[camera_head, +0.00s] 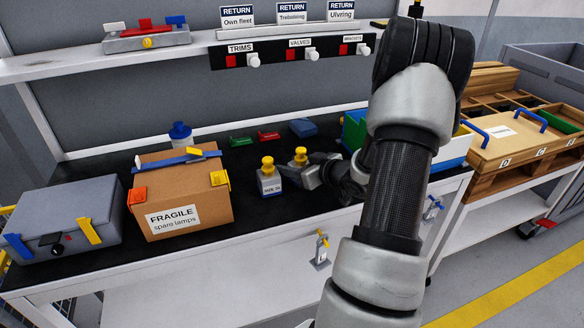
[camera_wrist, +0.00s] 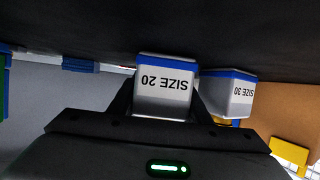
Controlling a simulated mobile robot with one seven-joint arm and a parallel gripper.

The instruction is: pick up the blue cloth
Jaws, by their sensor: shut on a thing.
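The blue cloth (camera_head: 303,127) lies folded toward the back of the black bench top, right of a red cloth (camera_head: 268,135) and a green cloth (camera_head: 241,141). My gripper (camera_head: 308,176) is in front of it, apart from it. In the wrist view, which is upside down, my gripper (camera_wrist: 162,112) is shut on the grey SIZE 20 bottle (camera_wrist: 165,85), whose yellow cap (camera_head: 300,154) shows in the head view. A blue shape (camera_wrist: 80,66) in the wrist view may be the blue cloth; I cannot tell.
The SIZE 30 bottle (camera_head: 269,181) stands just left of my gripper. A FRAGILE cardboard box (camera_head: 190,190) and a grey case (camera_head: 65,217) are further left. A green bin (camera_head: 354,131) is close on the right. A shelf (camera_head: 180,53) overhangs the back.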

